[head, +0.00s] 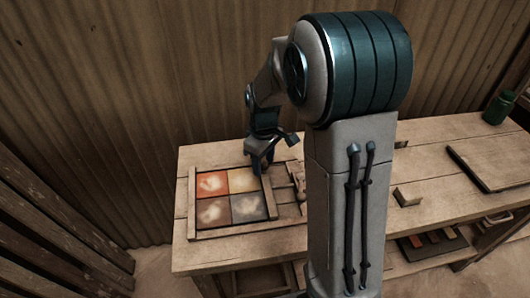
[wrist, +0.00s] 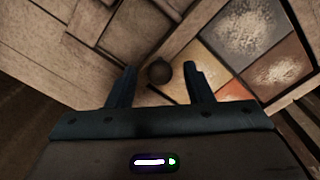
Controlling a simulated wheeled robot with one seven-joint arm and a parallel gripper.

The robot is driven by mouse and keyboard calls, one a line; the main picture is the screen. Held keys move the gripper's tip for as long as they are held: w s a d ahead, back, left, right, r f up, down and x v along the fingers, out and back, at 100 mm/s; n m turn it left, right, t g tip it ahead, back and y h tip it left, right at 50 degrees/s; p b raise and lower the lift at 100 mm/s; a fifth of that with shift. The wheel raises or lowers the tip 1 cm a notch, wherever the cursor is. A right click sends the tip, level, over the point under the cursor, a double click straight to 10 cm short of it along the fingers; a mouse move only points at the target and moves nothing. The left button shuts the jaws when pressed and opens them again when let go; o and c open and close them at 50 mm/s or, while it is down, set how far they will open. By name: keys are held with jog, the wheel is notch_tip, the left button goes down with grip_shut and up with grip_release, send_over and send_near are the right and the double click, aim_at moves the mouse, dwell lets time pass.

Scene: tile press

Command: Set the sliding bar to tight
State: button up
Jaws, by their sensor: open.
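The tile press has a wooden frame (head: 190,215) around two rows of tiles, orange, yellow, light brown and grey. The sliding bar (head: 270,205) is a wooden strip along the right side of the tiles; in the wrist view it runs diagonally (wrist: 190,36). It lies close beside the tiles; I cannot tell whether it touches them. A dark round knob (wrist: 159,73) shows near the bar's far end. My gripper (head: 263,168) is over that end. In the wrist view its open fingers stand on either side of the knob, apparently without gripping it.
A wooden bench (head: 440,135) carries the press against a corrugated wall. My arm hides part of the bench right of the press. A small block (head: 407,196), a dark-edged board (head: 490,160) and a green jar (head: 498,108) are further right. Slats stand at left.

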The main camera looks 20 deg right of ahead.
notch_tip(320, 180, up, 14)
jog(key=shift+f+p, duration=0.15)
jog(key=shift+p, duration=0.3)
jog(key=shift+s, duration=0.1)
jog(key=s+m+t+p, duration=0.2)
jog(key=s+m, duration=0.6)
jog(key=s, duration=1)
jog(key=shift+s+d+r+t+p, duration=0.2)
jog(key=shift+s+r+t+p, duration=0.2)
jog(key=shift+p, duration=0.55)
jog(key=shift+c, duration=1.2)
